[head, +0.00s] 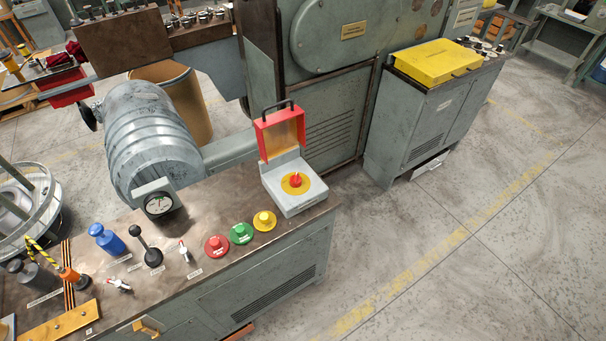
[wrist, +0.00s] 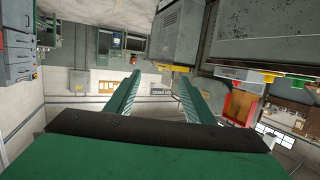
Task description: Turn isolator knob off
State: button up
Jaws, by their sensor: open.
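The isolator knob (head: 296,181) is a small red knob on a yellow disc, on top of a grey box (head: 304,200) at the right end of the bench. The box's red-framed cover (head: 279,134) stands raised behind the knob. My gripper is not in the head view.
Yellow (head: 264,221), green (head: 241,233) and red (head: 216,247) buttons sit left of the isolator box. Small levers and a blue-handled control (head: 107,239) stand further left. A grey ribbed cylinder (head: 152,139) lies behind the bench. The floor (head: 430,250) to the right is clear.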

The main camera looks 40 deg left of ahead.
jog(key=w+a+f+n+y, duration=0.1)
jog(key=w+a+f+y, duration=0.2)
jog(key=w, duration=0.7)
jog(key=n+g+y, duration=0.6)
jog(key=n, duration=0.2)
send_near(296, 181)
jog(key=x, duration=0.9)
jog(key=shift+w+a+f, duration=0.1)
jog(key=shift+w+f, duration=0.05)
jog(key=shift+f, duration=0.05)
jog(key=c, duration=1)
